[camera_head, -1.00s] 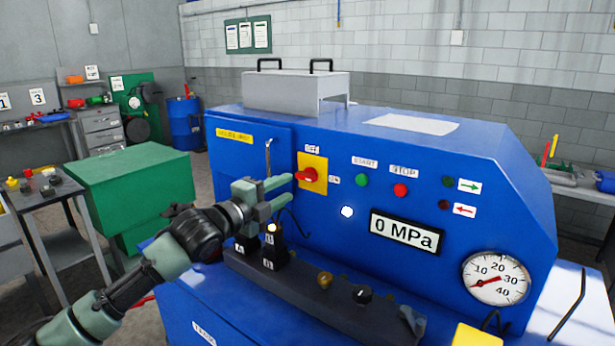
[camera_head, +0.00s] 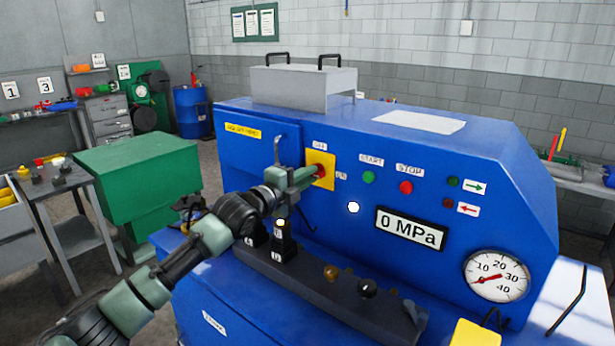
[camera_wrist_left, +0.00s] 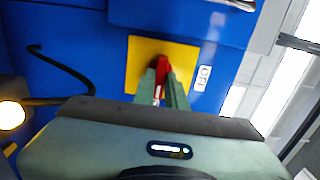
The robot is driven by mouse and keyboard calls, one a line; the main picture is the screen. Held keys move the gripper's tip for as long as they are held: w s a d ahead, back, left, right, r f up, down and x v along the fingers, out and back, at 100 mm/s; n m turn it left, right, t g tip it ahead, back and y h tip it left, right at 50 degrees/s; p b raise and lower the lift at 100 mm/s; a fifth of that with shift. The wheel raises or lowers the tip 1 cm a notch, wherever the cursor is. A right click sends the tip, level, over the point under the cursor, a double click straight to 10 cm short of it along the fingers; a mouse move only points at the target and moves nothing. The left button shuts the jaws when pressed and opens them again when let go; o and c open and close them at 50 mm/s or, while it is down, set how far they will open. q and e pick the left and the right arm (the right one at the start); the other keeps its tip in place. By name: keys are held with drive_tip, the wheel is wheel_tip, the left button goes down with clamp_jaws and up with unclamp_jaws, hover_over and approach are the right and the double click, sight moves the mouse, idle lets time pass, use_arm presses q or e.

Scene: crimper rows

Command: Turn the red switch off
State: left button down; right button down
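The red switch (camera_head: 320,170) is a rotary handle on a yellow plate (camera_head: 327,180) on the blue machine's front. An OFF label sits above the plate and an ON label to its right. In the left wrist view the red switch (camera_wrist_left: 161,70) lies between the two green fingers, its long side running up and down the picture, not toward the OFF label (camera_wrist_left: 203,78). My left gripper (camera_head: 312,175) is at the plate, its fingers close together on either side of the handle. The fingers hide part of the handle. My right gripper is not in view.
A dark control bar (camera_head: 325,290) with knobs and a lit lamp (camera_head: 281,223) runs below the arm. Green START (camera_head: 369,177) and red STOP (camera_head: 406,187) buttons are to the right.

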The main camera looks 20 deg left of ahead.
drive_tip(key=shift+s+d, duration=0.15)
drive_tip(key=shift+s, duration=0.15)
use_arm(q)
drive_tip(key=shift+n, duration=0.4)
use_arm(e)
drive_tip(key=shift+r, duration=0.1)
use_arm(q)
drive_tip(key=n+p, duration=0.2)
drive_tip(key=n, duration=1.5)
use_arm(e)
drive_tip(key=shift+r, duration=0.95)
use_arm(q)
drive_tip(key=c, duration=1.4)
unclamp_jaws()
drive_tip(key=shift+c, duration=0.2)
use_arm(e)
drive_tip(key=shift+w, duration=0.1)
